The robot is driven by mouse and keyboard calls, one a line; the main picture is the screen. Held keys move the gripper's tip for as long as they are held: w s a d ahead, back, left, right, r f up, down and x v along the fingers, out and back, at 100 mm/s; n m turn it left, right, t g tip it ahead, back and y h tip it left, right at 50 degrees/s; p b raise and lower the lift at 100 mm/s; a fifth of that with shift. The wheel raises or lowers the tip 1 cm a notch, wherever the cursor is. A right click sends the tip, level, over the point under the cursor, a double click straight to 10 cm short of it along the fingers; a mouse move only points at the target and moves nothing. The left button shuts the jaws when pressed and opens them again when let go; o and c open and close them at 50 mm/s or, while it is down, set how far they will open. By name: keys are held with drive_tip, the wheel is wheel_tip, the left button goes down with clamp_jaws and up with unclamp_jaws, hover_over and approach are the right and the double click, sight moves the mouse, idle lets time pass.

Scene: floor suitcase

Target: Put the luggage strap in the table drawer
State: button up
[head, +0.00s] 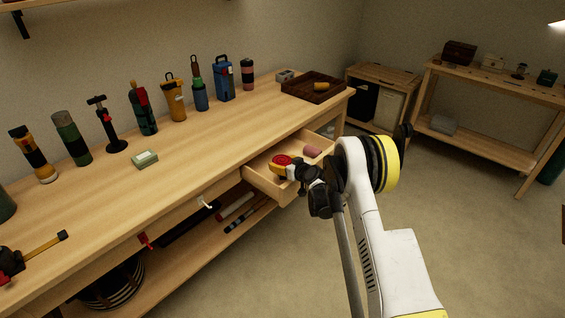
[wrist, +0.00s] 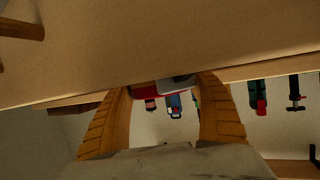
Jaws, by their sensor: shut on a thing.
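The table drawer (head: 268,188) stands pulled open from the right part of the long workbench. My gripper (head: 280,168) is over the open drawer, its orange fingers shut on a small red thing (head: 282,159), which looks like the luggage strap. In the wrist view, which is upside down, the red strap (wrist: 150,96) with a grey part shows between the fingertips of my gripper (wrist: 165,88). The fingers and wrist hide part of the strap and drawer. I cannot tell whether the strap touches the drawer floor. A pink rounded thing (head: 313,151) lies inside the drawer.
Several bottles and tools, such as a blue flask (head: 224,80), line the back of the workbench (head: 205,130). A dark tray (head: 314,88) sits at its far right end. The floor (head: 470,230) at the right is clear.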

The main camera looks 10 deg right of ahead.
drive_tip(key=o, duration=1.3)
drive_tip(key=shift+r, duration=0.4)
drive_tip(key=p+v, duration=0.4)
drive_tip(key=v, duration=0.8)
drive_tip(key=s+a+r+m+g+h, duration=0.1)
drive_tip(key=s+a+r+g, duration=0.15)
drive_tip(key=s+r, duration=0.7)
drive_tip(key=s+a+r+g, duration=0.1)
drive_tip(key=s+a+r, duration=0.2)
drive_tip(key=s+r, duration=0.7)
drive_tip(key=s+d+r+m+g+h, duration=0.1)
drive_tip(key=s+r+m+g+h, duration=0.1)
drive_tip(key=s, duration=2)
drive_tip(key=shift+s+r+h, duration=0.25)
drive_tip(key=shift+r+h, duration=0.25)
drive_tip(key=shift+r, duration=0.35)
